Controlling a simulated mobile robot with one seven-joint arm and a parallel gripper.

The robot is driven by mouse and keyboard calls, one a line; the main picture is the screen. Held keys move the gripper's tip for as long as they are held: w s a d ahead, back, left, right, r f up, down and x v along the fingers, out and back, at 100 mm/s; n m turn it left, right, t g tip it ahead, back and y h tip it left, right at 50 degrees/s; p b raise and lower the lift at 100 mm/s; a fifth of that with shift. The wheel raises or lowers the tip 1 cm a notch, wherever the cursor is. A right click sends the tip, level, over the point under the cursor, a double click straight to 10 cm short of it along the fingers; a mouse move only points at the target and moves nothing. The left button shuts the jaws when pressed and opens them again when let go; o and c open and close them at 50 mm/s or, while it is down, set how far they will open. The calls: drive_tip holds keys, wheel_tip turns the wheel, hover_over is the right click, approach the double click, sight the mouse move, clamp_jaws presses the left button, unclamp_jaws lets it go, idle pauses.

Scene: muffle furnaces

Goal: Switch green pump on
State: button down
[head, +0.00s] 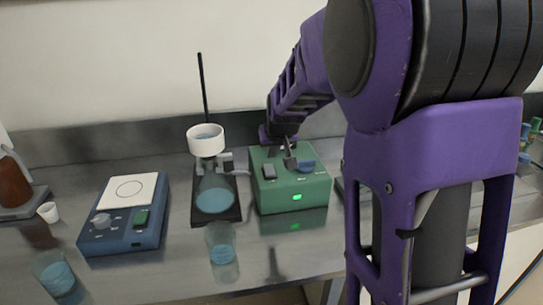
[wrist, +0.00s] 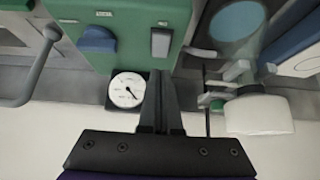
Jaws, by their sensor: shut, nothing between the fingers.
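The green pump (head: 275,200) stands on the metal bench just right of the middle of the head view. A small bright green light (head: 296,197) glows on its front. Its top bears a grey rocker switch (head: 268,172) and a blue knob (head: 306,166). In the wrist view the green pump (wrist: 135,45) fills the upper part, with the grey switch (wrist: 161,42) and the blue knob (wrist: 97,40). My gripper (head: 290,162) is shut and empty over the pump's top. In the wrist view my gripper's tips (wrist: 157,74) appear near the switch's end; contact cannot be told.
A round gauge (wrist: 127,90) sits at the pump's back. Left of the pump stands a flask (head: 214,195) with a white funnel (head: 206,140) and a thin rod. A blue stirrer (head: 125,240) and beakers (head: 221,243) stand further left and in front.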

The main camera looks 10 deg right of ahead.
drive_tip(key=s+r+p, duration=0.3)
drive_tip(key=s+r, duration=0.2)
drive_tip(key=s, duration=0.2)
drive_tip(key=shift+s+r, duration=0.15)
drive_tip(key=shift+s, duration=0.05)
